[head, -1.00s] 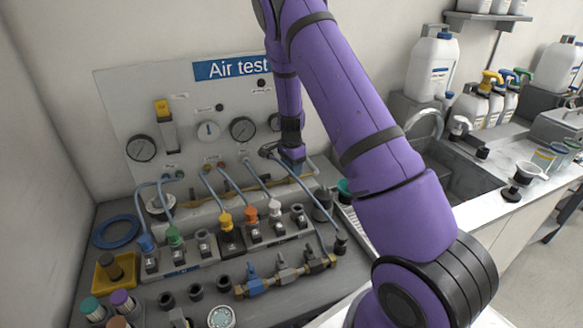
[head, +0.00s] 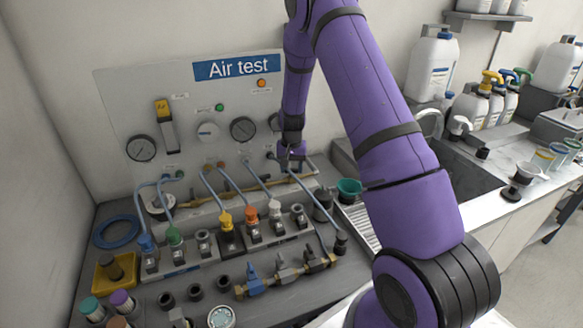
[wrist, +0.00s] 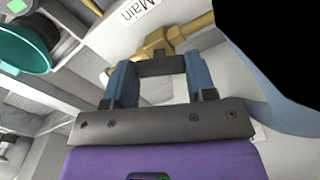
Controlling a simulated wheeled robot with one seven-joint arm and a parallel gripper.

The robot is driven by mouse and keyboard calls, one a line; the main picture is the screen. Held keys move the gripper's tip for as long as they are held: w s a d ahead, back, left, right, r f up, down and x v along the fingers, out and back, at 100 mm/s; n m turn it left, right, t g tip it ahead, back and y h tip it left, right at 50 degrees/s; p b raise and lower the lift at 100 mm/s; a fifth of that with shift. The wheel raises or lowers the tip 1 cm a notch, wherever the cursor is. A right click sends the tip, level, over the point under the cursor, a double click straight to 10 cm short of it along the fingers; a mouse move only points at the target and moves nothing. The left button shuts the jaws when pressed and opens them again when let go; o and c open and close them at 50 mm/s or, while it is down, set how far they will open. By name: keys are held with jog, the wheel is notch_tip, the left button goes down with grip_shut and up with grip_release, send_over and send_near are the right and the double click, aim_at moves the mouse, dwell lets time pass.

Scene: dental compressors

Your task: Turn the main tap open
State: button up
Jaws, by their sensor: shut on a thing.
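The main tap shows in the wrist view as a brass valve body (wrist: 172,36) beside a white label reading "Main" (wrist: 134,12). A dark handle bar (wrist: 160,66) lies across between the two blue fingers of my gripper (wrist: 160,78). The fingers are shut on this handle, one at each end. In the head view my gripper (head: 290,160) is low at the right end of the Air test panel (head: 110,100). The tap itself is mostly hidden there by my gripper and a blue hose.
A green lamp (head: 219,107) and an orange lamp (head: 261,83) are lit on the panel. Blue hoses run to several coloured connectors below. A teal cup (head: 348,188) stands close to the right of my gripper. A sink (head: 455,180) lies further right.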

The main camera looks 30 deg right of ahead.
aim_at(291, 169)
jog(key=shift+n, duration=2.2)
jog(key=o, duration=0.9)
jog(key=shift+o, duration=0.2)
notch_tip(291, 169, up, 11)
jog(key=shift+f, duration=0.1)
